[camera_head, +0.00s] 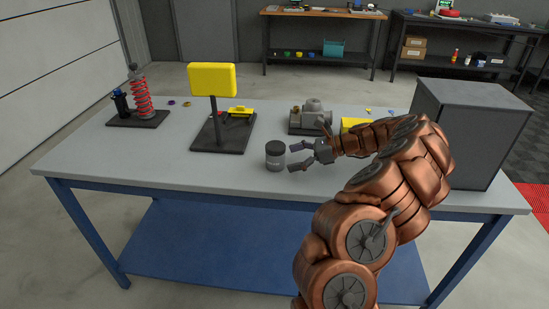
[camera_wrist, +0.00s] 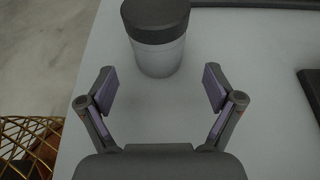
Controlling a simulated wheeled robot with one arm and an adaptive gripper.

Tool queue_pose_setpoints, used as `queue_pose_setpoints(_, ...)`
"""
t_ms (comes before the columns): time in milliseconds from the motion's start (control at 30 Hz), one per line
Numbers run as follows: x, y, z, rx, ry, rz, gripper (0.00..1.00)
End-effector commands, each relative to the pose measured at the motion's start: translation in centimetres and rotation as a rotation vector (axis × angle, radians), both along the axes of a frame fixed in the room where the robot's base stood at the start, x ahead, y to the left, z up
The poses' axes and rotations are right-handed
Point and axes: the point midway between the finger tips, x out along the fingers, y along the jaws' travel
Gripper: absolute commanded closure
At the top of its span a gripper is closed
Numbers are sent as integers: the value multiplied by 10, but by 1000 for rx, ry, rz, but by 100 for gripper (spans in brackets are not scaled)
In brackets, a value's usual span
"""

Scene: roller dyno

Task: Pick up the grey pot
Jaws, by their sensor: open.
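The grey pot (camera_head: 275,160) is a small cylinder with a dark lid. It stands upright near the front edge of the grey tabletop (camera_head: 150,165), in the middle of the head view. My gripper (camera_head: 293,159) is just to its right, with its two fingers pointing toward it. In the wrist view the pot (camera_wrist: 158,40) stands ahead, beyond the fingertips and roughly centred between them. My gripper (camera_wrist: 160,90) is open, with nothing between its fingers.
A stand with a yellow panel (camera_head: 212,79) is behind and left of the pot. A red spring unit (camera_head: 141,99) stands far left. A grey metal casting (camera_head: 310,118) sits behind my gripper. A large dark box (camera_head: 465,135) fills the right end. The table's front left is clear.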

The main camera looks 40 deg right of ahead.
Motion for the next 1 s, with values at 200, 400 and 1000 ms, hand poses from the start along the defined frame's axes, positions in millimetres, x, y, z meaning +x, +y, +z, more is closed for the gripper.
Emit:
queue_pose_setpoints(200,10,12,-3,-1,0,1,9)
queue_pose_setpoints(400,26,35,-9,2,0,6,9)
queue_pose_setpoints(1000,36,45,-16,-1,0,4,33)
